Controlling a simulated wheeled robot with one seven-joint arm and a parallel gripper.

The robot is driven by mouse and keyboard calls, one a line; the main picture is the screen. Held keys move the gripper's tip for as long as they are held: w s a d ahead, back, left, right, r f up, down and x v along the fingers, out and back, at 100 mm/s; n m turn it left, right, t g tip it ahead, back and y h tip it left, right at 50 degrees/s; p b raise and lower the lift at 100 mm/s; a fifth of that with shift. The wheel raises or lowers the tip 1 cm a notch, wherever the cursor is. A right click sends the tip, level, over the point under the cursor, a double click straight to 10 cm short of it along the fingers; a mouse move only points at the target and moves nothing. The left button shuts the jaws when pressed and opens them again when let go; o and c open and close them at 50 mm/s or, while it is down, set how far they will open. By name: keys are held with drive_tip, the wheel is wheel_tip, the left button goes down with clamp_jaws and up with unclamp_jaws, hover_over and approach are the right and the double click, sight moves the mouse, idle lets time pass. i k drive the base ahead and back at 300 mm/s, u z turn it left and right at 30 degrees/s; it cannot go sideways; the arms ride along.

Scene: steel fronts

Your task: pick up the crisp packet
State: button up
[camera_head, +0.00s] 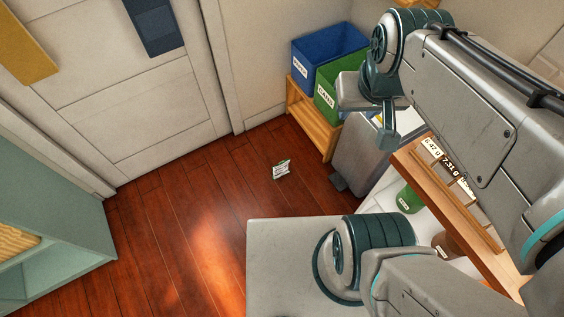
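A small white and green packet (281,170), which looks like the crisp packet, lies on the wooden floor near the middle of the view. It is clear of the wall and bins. My arm fills the right side. A grey block and a dark teal finger-like part, which look like my gripper (386,137), hang at the arm's far end, up and to the right of the packet and apart from it. Whether its fingers are open or shut does not show.
A blue bin (325,55) and a green bin (341,88) stand on a wooden stand (308,118). A grey pedal bin (362,155) and a wooden-topped counter (455,215) are at right. A green-grey cabinet (50,200) is at left. The floor around the packet is clear.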

sight(281, 168)
drive_tip(key=u, duration=0.5)
drive_tip(key=k, duration=0.65)
drive_tip(key=u, duration=0.75)
drive_tip(key=i, duration=1.35)
drive_tip(key=z, duration=1.3)
drive_tip(key=i, duration=0.3)
drive_tip(key=z, duration=0.2)
